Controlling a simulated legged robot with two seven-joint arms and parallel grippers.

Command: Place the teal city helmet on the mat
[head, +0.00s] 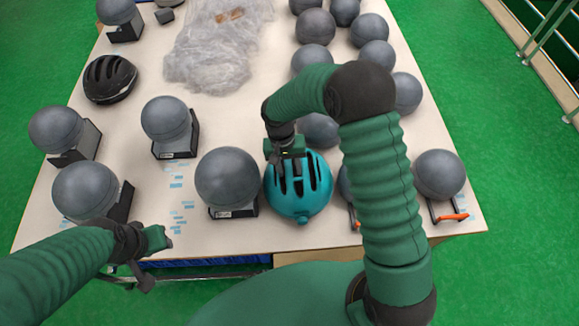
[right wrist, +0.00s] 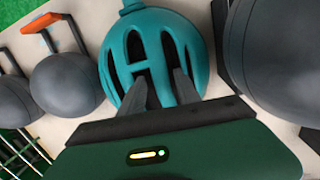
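The teal city helmet (head: 300,199) sits near the front middle of the table, among grey ball-shaped forms; what is under it is hidden. It also fills the middle of the right wrist view (right wrist: 152,58). My right gripper (head: 289,158) is over the helmet's far part, pointing down. In the right wrist view its two fingers (right wrist: 160,90) are apart over the vents, one each side of a central rib; contact cannot be told. My left gripper (head: 164,238) is by the table's front left edge, apart from the helmet; its opening is unclear. I cannot make out a mat.
Grey balls on dark stands crowd both sides, one (head: 227,178) close left of the helmet. A black helmet (head: 109,79) lies at the left. Crumpled clear plastic (head: 214,55) covers the back middle. Bare table (head: 235,115) shows in the centre. A railing (head: 545,35) stands at right.

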